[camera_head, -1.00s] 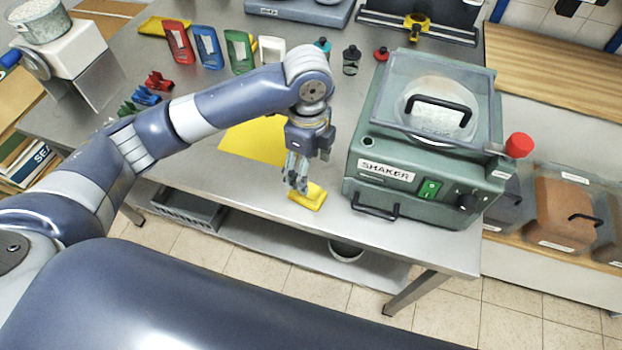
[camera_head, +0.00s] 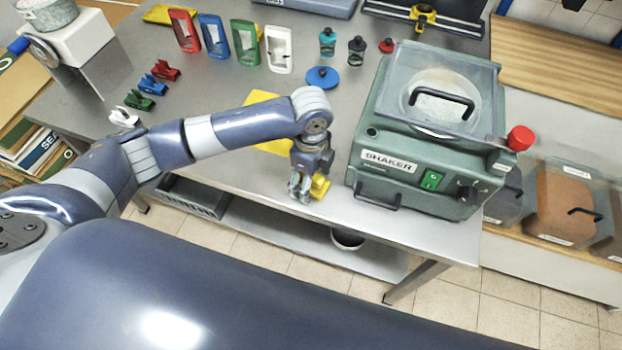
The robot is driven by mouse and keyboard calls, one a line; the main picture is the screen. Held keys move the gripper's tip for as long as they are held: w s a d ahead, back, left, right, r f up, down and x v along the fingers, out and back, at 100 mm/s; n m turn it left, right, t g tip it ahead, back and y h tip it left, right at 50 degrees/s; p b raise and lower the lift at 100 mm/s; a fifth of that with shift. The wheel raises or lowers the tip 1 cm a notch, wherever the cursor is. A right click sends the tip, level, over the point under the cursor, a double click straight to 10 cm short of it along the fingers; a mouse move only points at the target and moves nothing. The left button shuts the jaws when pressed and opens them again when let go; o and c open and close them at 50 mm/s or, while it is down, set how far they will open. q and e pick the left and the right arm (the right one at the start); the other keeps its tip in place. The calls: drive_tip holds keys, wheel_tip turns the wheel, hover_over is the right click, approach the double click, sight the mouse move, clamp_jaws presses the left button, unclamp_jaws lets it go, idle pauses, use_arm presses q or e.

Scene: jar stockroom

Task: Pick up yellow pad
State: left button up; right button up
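The small yellow pad (camera_head: 320,187) is at the front edge of the steel table, left of the green shaker. My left gripper (camera_head: 301,194) points down at the table's front edge, directly beside the pad. The gripper covers the pad's left part in this view. I cannot tell whether its fingers are around the pad or only against it, nor whether they are open or shut. My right gripper is not in view.
The shaker (camera_head: 390,162) stands close on the right. A flat yellow sheet (camera_head: 262,97) lies behind my forearm. The table's front edge is close to the gripper.

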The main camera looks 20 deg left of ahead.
use_arm(q)
drive_tip(key=c, duration=1.1)
drive_tip(key=shift+r, duration=0.65)
wheel_tip(320, 180, up, 2)
drive_tip(key=shift+r+b, duration=0.2)
drive_tip(key=shift+b, duration=0.2)
drive_tip(key=s+d, duration=0.2)
drive_tip(key=s, duration=0.5)
drive_tip(key=s+d+r+b, duration=0.1)
drive_tip(key=s+d, duration=0.1)
drive_tip(key=s, duration=0.6)
drive_tip(key=shift+s+d+r, duration=0.15)
drive_tip(key=shift+s+r, duration=0.1)
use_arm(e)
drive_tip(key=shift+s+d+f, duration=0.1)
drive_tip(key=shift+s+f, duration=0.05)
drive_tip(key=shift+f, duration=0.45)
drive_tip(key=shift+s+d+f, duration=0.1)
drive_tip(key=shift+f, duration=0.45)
